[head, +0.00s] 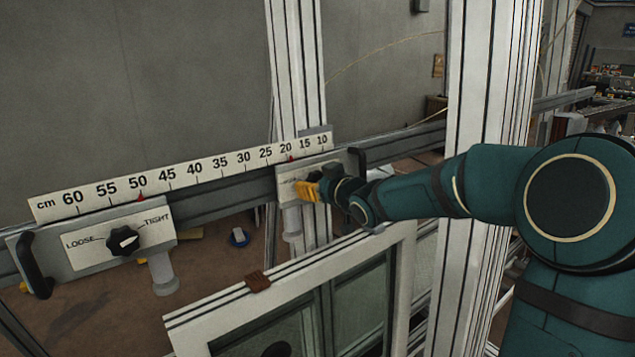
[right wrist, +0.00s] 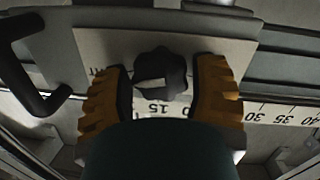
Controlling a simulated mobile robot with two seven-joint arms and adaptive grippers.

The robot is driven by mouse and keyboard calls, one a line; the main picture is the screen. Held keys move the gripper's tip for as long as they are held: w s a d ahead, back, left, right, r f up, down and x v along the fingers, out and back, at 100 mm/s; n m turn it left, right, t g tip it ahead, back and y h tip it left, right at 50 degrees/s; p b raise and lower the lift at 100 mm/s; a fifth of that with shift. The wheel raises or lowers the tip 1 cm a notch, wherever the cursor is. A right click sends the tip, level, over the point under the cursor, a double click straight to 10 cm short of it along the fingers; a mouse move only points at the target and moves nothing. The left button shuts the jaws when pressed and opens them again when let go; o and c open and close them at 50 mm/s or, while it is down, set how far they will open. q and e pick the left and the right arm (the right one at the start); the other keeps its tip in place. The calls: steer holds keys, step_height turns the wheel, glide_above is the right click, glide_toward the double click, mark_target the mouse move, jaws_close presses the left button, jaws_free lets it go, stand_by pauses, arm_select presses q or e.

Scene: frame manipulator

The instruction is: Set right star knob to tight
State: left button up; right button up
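The right star knob (right wrist: 160,72) is dark and sits on a pale plate (right wrist: 98,45) in the right wrist view, which shows the scale upside down. My left gripper is not in view.
A scale (head: 122,188) in centimetres runs along the rail, with red pointers near 50 and 20. Black handles stand at the left plate (head: 35,265) and beside the right knob (right wrist: 30,65). A white window frame (head: 290,285) stands below; a white upright (head: 490,80) is right of the rail.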

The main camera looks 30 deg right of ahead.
steer(key=shift+o, duration=1.2)
steer(key=shift+s, duration=0.1)
steer(key=s+r, duration=0.2)
steer(key=s, duration=0.9)
steer(key=shift+s, duration=0.35)
steer(key=shift+a, duration=0.1)
steer(key=w+a+f+m+g+y+b, duration=0.15)
steer(key=a+f, duration=0.25)
steer(key=f, duration=0.5)
steer(key=w+a+f+g+p, duration=0.1)
steer(key=a+f+g, duration=0.3)
steer(key=f, duration=0.5)
steer(key=w+a+f+m+g+y+b, duration=0.1)
steer(key=a+f, duration=0.4)
steer(key=f, duration=0.4)
steer(key=s+a+f+g, duration=0.2)
steer(key=s+a+f, duration=0.2)
steer(key=f, duration=0.3)
steer(key=s+a+f+m+g+y+b, duration=0.1)
steer(key=s+a+f+g, duration=0.2)
steer(key=s+a+f, duration=0.2)
steer(key=s+a+f+g, duration=0.2)
steer(key=s+a+f, duration=0.3)
steer(key=s+f, duration=0.3)
step_height(320, 180, down, 3)
steer(key=shift+a+f+m+y, duration=0.15)
steer(key=shift+f+m+y, duration=0.05)
steer(key=shift+m+y, duration=0.15)
